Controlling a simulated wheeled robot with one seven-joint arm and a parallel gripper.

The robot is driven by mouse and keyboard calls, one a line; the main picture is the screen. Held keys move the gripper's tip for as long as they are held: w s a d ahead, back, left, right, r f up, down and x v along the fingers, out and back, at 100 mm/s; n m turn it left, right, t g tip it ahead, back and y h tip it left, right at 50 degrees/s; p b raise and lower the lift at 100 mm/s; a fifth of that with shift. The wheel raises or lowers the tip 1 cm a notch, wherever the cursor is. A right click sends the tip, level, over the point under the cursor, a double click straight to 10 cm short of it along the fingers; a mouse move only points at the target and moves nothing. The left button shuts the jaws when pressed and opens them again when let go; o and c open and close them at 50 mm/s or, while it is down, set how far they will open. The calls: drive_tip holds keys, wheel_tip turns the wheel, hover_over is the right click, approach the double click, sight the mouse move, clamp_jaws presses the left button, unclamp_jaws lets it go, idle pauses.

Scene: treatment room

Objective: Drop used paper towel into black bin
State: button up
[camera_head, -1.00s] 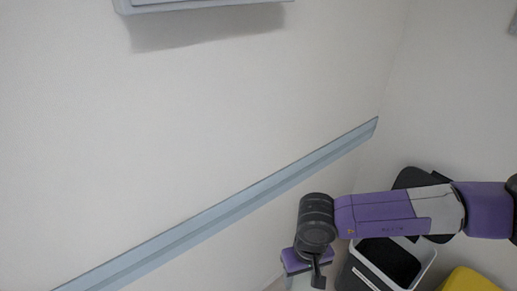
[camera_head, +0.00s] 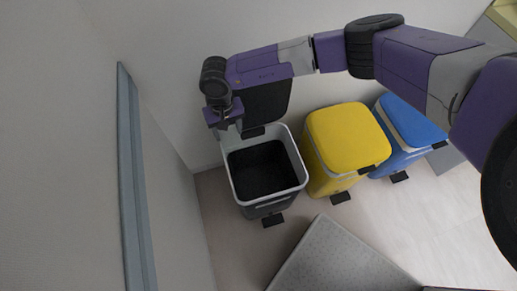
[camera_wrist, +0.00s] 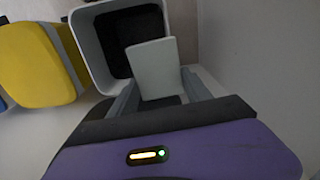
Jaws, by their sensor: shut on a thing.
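The black bin (camera_head: 275,206) stands open on the floor against the wall, with a pale rim and a dark inside; its lid is tipped up at the back. In the wrist view the bin's pale rim (camera_wrist: 84,48) lies below my gripper. My gripper (camera_wrist: 160,88) is shut on the used paper towel (camera_wrist: 152,66), a flat pale grey-white piece between the fingers. The towel overlaps the bin's opening in the wrist view. In the head view my gripper (camera_head: 228,126) is at the bin's back left corner; the towel cannot be made out there.
A yellow bin (camera_head: 345,137) with its lid closed stands right of the black bin, and a blue bin (camera_head: 412,122) stands beyond it. A grey speckled surface (camera_head: 335,258) is in front. A blue-grey rail (camera_head: 132,175) runs along the left wall.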

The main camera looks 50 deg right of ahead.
drive_tip(key=s+d+f+m+b, duration=0.2)
drive_tip(key=d+f+b, duration=0.2)
drive_tip(key=f, duration=0.4)
drive_tip(key=s+d+f+m+b, duration=0.2)
drive_tip(key=d+f+b, duration=0.1)
drive_tip(key=f, duration=0.6)
drive_tip(key=s+d+f+m+b, duration=0.2)
drive_tip(key=d+f+m+b, duration=0.1)
drive_tip(key=f, duration=0.5)
drive_tip(key=shift+s+d+f+b, duration=0.2)
drive_tip(key=shift+d+b, duration=0.6)
drive_tip(key=shift+d, duration=0.45)
drive_tip(key=shift+r, duration=0.1)
drive_tip(key=o, duration=1.5)
drive_tip(key=shift+r, duration=0.15)
wheel_tip(320, 180, up, 8)
drive_tip(key=shift+f+p, duration=0.25)
drive_tip(key=shift+p, duration=0.85)
drive_tip(key=shift+s, duration=0.1)
